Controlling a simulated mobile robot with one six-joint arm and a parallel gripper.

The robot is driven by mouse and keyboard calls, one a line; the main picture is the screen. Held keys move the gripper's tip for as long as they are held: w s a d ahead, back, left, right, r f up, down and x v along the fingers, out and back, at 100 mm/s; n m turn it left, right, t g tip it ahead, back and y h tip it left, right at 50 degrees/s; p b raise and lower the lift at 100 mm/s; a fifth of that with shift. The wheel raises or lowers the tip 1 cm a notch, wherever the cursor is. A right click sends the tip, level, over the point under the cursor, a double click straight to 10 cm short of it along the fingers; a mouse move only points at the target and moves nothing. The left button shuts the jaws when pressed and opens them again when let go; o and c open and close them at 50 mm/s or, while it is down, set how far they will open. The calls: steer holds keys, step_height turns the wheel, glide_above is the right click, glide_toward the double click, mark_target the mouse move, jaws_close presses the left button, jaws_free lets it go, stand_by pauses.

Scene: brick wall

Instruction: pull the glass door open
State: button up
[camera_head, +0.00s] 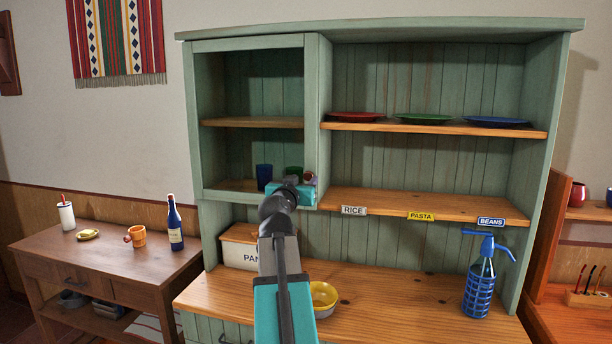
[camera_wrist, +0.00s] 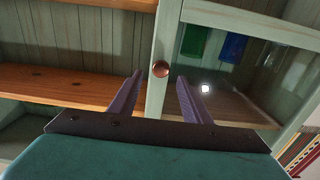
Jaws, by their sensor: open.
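The glass door (camera_head: 312,110) is the green-framed front of the cabinet's upper left section and looks shut. Its round copper knob (camera_head: 309,177) sits low on the right side of the frame. In the wrist view, which is upside down, the knob (camera_wrist: 160,68) shows on the door frame (camera_wrist: 166,40), with the glass to its right. My gripper (camera_wrist: 162,79) is open and empty. Its two fingers point at the knob, which appears between and just beyond the tips; I cannot tell the remaining gap. In the head view my gripper (camera_head: 296,190) partly covers the door's lower right corner.
A blue cup (camera_head: 264,176) and a green cup (camera_head: 293,171) stand behind the glass. Open shelves (camera_head: 450,205) lie right of the door. Below are a bread bin (camera_head: 238,247), yellow bowl (camera_head: 324,297) and blue siphon (camera_head: 480,285). A side table (camera_head: 110,260) with a bottle (camera_head: 174,222) stands left.

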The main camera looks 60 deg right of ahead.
mark_target(308, 176)
steer(key=shift+p+x, duration=0.7)
steer(key=shift+x, duration=1.9)
steer(key=shift+c, duration=0.5)
